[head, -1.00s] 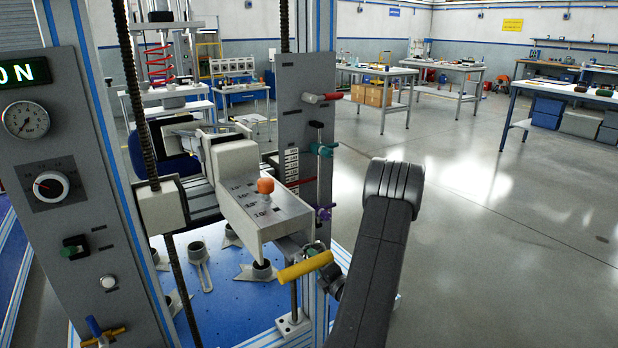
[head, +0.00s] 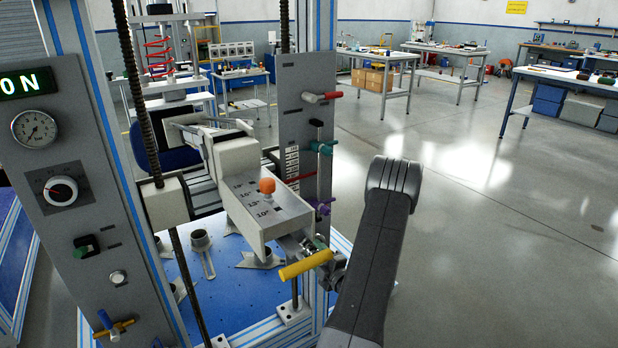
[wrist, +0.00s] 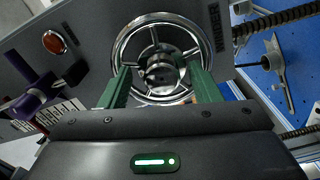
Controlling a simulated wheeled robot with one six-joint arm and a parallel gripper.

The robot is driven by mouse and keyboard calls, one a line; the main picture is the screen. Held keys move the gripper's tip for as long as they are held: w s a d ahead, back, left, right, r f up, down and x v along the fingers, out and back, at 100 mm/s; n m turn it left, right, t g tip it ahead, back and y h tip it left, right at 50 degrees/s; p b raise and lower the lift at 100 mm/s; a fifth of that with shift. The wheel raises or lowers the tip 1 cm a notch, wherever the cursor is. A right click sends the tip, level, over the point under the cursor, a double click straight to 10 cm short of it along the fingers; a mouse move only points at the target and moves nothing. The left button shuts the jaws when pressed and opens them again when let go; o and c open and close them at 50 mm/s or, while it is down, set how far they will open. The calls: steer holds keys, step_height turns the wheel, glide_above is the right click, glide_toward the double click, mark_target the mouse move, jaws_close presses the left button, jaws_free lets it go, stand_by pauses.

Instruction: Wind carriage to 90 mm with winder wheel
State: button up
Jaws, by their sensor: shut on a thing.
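The winder wheel is a chrome spoked wheel (wrist: 165,14) on a dark panel in the wrist view. My gripper (wrist: 160,74) has its two green fingers on either side of the wheel's hub area and is shut on the wheel; the exact contact is hard to see. In the head view I cannot make out the wheel or the fingers. The carriage (head: 258,213), a pale grey block with an orange knob (head: 267,186), sits between the upright screws. A scale plate (head: 292,166) stands behind it at right, its figures too small to read.
A yellow bar handle (head: 303,265) juts out below the carriage. The right panel carries red (head: 333,95), teal (head: 324,147) and purple (head: 320,205) handles. The left panel has a gauge (head: 34,129) and a lit ON display. Open floor lies at right, with workbenches beyond.

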steer(key=o, duration=0.7)
steer(key=shift+w+a+r, duration=0.1)
steer(key=shift+w+r, duration=0.15)
steer(key=shift+w, duration=0.4)
steer(key=shift+f+v, duration=0.2)
steer(key=shift+v, duration=1)
steer(key=shift+f+v, duration=0.2)
steer(key=shift+v, duration=1)
steer(key=shift+s+a, duration=0.1)
steer(key=shift+a, duration=0.05)
steer(key=n+b, duration=0.6)
steer(key=n, duration=0.2)
steer(key=shift+r+n, duration=0.1)
steer(key=shift+n, duration=0.2)
